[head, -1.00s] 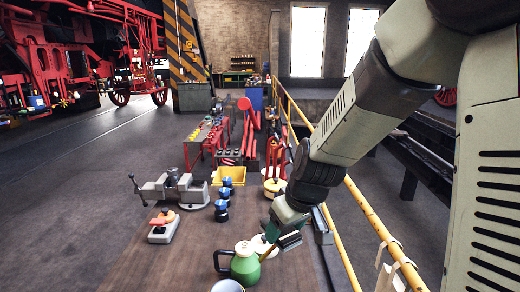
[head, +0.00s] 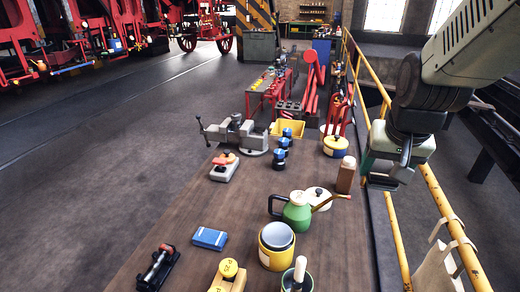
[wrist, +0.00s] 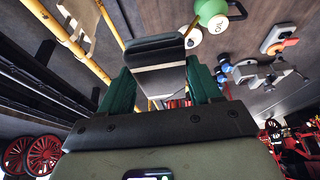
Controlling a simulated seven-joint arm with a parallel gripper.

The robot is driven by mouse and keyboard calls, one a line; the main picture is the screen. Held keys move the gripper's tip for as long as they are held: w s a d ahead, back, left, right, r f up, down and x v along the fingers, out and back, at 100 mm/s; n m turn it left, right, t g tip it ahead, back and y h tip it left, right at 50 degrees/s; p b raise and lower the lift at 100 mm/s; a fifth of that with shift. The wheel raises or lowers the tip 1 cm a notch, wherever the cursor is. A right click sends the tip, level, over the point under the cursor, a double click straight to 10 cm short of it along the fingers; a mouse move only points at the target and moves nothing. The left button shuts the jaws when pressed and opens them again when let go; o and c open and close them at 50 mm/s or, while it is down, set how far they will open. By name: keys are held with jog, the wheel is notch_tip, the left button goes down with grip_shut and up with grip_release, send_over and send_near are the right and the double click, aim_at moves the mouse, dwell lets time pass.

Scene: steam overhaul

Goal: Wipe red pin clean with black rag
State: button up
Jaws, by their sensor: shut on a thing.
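A pin with red ends and a grey middle (head: 155,265), which I take for the red pin, lies in a black cradle at the table's front left in the head view. My gripper (wrist: 160,72) has green fingers in the wrist view. They are shut on a dark, flat piece (wrist: 158,50) that looks like the black rag. In the head view the dark piece (head: 382,183) hangs under my gripper, at the table's right edge by the yellow railing. My gripper is far to the right of the pin, well apart from it. The pin is outside the wrist view.
A green oil can (head: 297,212), a brown bottle (head: 346,175) and a yellow pot (head: 277,246) stand between gripper and pin. A blue box (head: 209,239) lies right of the cradle. A grey vise (head: 238,134) stands behind. A yellow railing (head: 440,205) runs along the right.

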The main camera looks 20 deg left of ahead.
dwell(0.3)
jog(key=a+f+n+g+y, duration=0.1)
jog(key=a+f+n, duration=0.2)
jog(key=a, duration=0.6)
jog(key=w+a+f+n+y, duration=0.1)
jog(key=a+f+n, duration=0.25)
jog(key=a, duration=0.55)
jog(key=a+f+n+g+y, duration=0.1)
jog(key=a+f+n, duration=0.2)
jog(key=a, duration=0.6)
jog(key=s+a+f+n+g+y, duration=0.1)
jog(key=s+a+f+n, duration=0.3)
jog(key=a, duration=0.3)
jog(key=s+a+f+n+g, duration=0.1)
jog(key=s+a+f+n, duration=0.1)
jog(key=s+a+f, duration=0.45)
jog(key=s+a+f+n+g+y, duration=0.1)
jog(key=s+a+f+n, duration=0.15)
jog(key=s+a, duration=0.5)
jog(key=shift+w+a+f, duration=0.2)
jog(key=shift+w+f, duration=0.1)
jog(key=shift+f, duration=0.55)
jog(key=shift+w+a+f, duration=0.25)
jog(key=shift+f, duration=0.55)
jog(key=shift+w+a+f, duration=0.2)
jog(key=shift+w+f, duration=0.1)
jog(key=shift+f, duration=0.55)
jog(key=shift+f, duration=0.6)
